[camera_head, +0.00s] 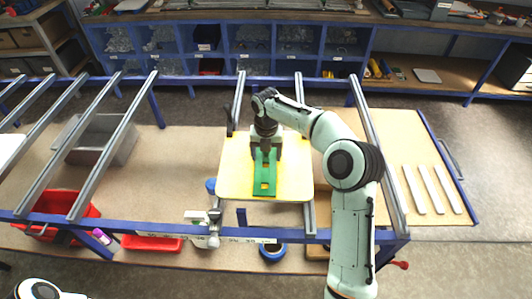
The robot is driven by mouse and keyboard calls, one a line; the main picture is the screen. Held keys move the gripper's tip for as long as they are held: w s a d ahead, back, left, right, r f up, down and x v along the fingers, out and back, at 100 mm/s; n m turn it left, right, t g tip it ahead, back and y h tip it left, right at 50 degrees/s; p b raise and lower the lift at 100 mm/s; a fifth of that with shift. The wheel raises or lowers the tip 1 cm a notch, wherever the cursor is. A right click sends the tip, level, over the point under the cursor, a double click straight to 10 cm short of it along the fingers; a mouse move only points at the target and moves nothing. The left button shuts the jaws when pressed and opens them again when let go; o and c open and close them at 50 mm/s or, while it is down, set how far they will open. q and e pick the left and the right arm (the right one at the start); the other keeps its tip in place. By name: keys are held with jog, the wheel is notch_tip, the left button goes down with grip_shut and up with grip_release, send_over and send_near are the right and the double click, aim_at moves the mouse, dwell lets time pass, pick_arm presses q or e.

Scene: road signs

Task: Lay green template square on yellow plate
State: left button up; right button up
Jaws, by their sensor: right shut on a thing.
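The yellow plate (228,175) lies across the rails of the blue frame near the middle of the head view. The green template square (265,177) is over the middle of the plate and looks flat, with yellow showing through its openings. I cannot tell whether it rests on the plate or is held just above it. My right gripper (266,148) comes down from above and is shut on the template's far end; its fingertips are mostly hidden. Part of my left arm shows at the bottom left corner, and its gripper is out of view.
A blue frame with grey rails (93,150) spans the workbench. Red bins (152,244) and a grey bin (108,140) stand at the left below the rails. A clamp-like device (207,226) sits at the plate's near left. Pale strips (432,190) lie at the right.

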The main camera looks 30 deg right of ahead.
jog(key=shift+r, duration=0.15)
jog(key=o, duration=1.1)
jog(key=shift+w+f, duration=0.1)
jog(key=shift+f, duration=0.1)
jog(key=shift+r, duration=0.1)
notch_tip(320, 180, up, 12)
jog(key=shift+r, duration=0.1)
